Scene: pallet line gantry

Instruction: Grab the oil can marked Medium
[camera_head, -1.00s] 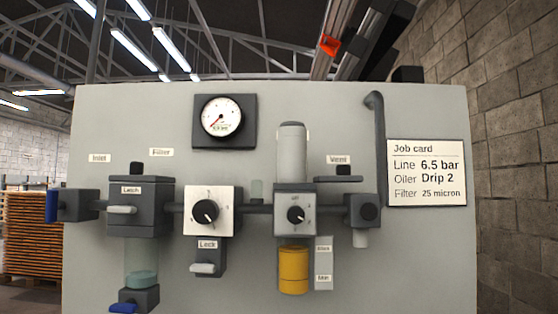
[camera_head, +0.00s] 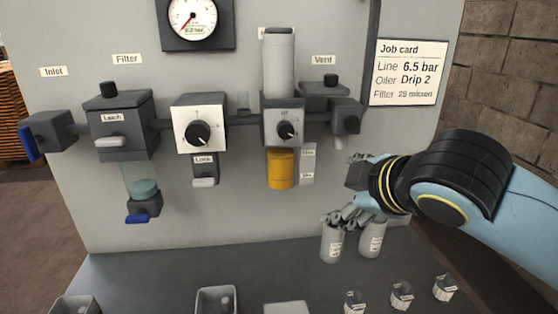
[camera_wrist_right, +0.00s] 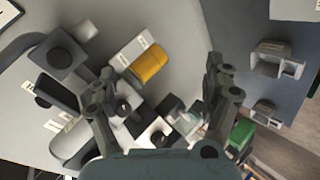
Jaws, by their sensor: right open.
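Two pale grey oil cans, a left one (camera_head: 332,244) and a right one (camera_head: 373,240), stand on the dark bench in front of the panel in the head view. Their small labels are too blurred to read, so I cannot tell which is marked Medium. My right gripper (camera_head: 346,192) is just above them and hides part of their tops. Its open fingers show in the right wrist view (camera_wrist_right: 157,85) with nothing held between them. No oil can shows clearly in that view. My left gripper is out of view.
The grey panel carries a gauge (camera_head: 192,20), a white regulator (camera_head: 198,122) and a yellow oiler bowl (camera_head: 281,169). A job card (camera_head: 408,72) hangs at right. Small labelled pieces (camera_head: 402,295) and an open bin (camera_head: 216,298) are on the front of the bench.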

